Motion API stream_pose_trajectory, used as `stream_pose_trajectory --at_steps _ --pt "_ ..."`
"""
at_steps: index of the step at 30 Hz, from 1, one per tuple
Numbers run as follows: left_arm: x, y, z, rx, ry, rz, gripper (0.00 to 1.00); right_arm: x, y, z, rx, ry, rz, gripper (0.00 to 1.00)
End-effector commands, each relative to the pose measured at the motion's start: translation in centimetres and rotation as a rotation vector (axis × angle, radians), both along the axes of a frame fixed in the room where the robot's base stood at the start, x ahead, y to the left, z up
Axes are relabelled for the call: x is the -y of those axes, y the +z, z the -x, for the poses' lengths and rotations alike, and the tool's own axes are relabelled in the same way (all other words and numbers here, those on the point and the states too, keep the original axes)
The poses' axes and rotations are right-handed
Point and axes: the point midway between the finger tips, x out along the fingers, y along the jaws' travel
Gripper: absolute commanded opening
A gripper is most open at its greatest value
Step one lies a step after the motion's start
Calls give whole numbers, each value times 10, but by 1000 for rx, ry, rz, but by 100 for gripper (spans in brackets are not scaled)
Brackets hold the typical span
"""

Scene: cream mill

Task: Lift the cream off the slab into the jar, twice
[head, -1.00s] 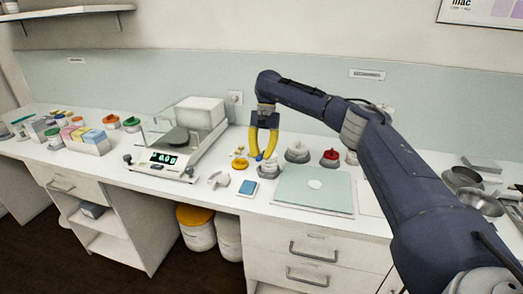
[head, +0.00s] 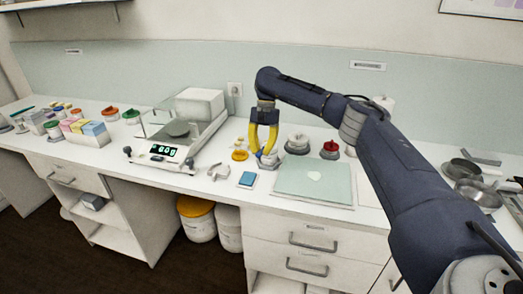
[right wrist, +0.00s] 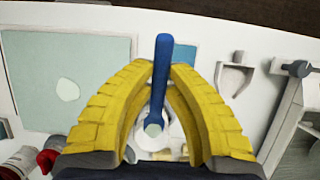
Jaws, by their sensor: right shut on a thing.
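The pale green slab (head: 287,188) lies flat on the bench, right of my right gripper, with a pale blob of cream (head: 314,176) on it. The slab (right wrist: 30,60) and cream (right wrist: 68,92) also show at the left of the right wrist view. My right gripper (head: 266,154) has yellow fingers and points down. It is shut on a blue-handled tool (right wrist: 163,75), whose lower part is over or in a small whitish round holder; contact is unclear. A white, knobbed vessel on a grey base (head: 298,143) stands just right; I cannot tell whether it is the jar. My left gripper is out of view.
A balance (head: 163,152) stands to the left. A yellow item (head: 240,155), a white bracket (head: 218,172) and a blue pad (head: 247,179) lie near the gripper. A red-topped item (head: 330,148) stands behind the slab. Metal pans (head: 470,190) are far right.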

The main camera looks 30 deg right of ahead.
Motion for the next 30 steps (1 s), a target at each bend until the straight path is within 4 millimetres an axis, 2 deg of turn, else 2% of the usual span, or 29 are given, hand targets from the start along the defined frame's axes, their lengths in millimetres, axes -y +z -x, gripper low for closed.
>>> stream_pose_trajectory --at_steps 30 --pt "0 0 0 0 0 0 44 0 -10 0 -1 0 1 0"
